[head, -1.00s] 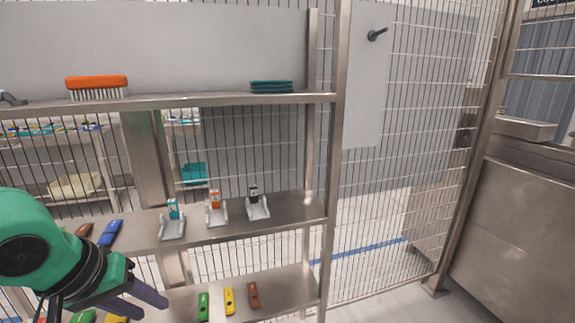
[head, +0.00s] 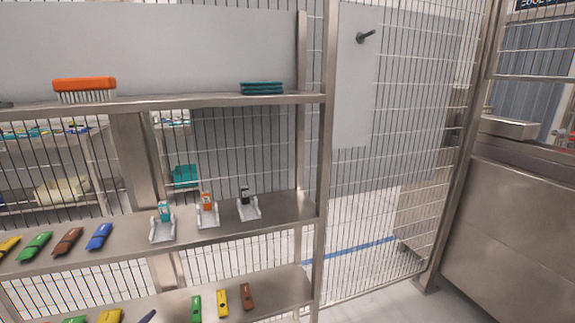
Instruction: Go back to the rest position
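Neither of my grippers is in the head view. The view faces a metal shelf unit. Its middle shelf (head: 120,256) holds a row of yellow, green, brown and blue (head: 99,237) pieces at the left. To their right stand three small grey holders with a teal (head: 164,211), an orange (head: 206,201) and a black (head: 245,196) item in them. The lower shelf (head: 273,286) holds green, yellow (head: 222,301) and brown pieces, with more pieces partly cut off at the lower left.
An orange brush (head: 85,88) and a stack of teal pads (head: 261,88) lie on the top shelf (head: 200,101). A wire mesh fence (head: 390,200) stands behind and right of the shelf. A steel cabinet (head: 510,240) is at the far right. Some floor (head: 385,305) between them is clear.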

